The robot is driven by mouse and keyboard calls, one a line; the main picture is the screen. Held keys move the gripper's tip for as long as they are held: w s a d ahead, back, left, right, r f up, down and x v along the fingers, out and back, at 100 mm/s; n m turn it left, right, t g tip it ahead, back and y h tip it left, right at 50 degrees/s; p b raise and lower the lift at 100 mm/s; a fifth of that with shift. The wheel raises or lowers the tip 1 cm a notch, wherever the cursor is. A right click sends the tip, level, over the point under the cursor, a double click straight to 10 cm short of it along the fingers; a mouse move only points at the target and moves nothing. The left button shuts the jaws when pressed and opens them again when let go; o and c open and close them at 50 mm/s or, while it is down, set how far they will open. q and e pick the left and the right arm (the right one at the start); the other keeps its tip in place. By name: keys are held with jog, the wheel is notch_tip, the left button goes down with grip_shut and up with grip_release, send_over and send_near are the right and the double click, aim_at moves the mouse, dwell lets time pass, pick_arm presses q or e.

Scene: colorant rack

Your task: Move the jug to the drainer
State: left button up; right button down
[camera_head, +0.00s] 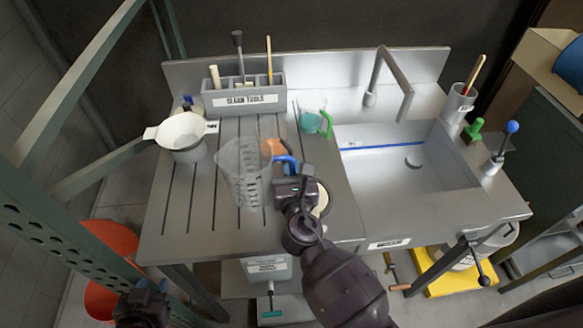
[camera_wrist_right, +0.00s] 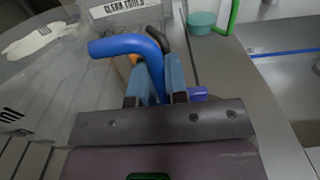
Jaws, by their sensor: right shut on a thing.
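The clear graduated jug (camera_head: 241,172) is upright over the grooved drainer (camera_head: 182,215), left of the sink. I cannot tell whether its base touches the surface. Its blue handle (camera_head: 287,161) points right, towards my right gripper (camera_head: 290,174). In the right wrist view the gripper (camera_wrist_right: 154,82) is shut on the blue handle (camera_wrist_right: 125,47), and the clear jug wall (camera_wrist_right: 60,85) shows at left. My left gripper (camera_head: 143,303) is low at the bottom left, away from the counter; its jaws are not clear.
A white funnel-like vessel (camera_head: 183,136) stands left of the jug. A grey tool holder (camera_head: 244,95) is behind it. A teal cup with a green handle (camera_head: 312,118) and an orange item (camera_head: 272,147) are close by. The sink (camera_head: 400,165) with its tap is at right.

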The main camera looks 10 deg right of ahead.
jog(key=c, duration=1.1)
grip_release()
jog(key=shift+c, duration=0.2)
jog(key=shift+r, duration=0.1)
jog(key=s, duration=1.2)
jog(key=shift+b, duration=0.4)
jog(key=shift+d, duration=0.1)
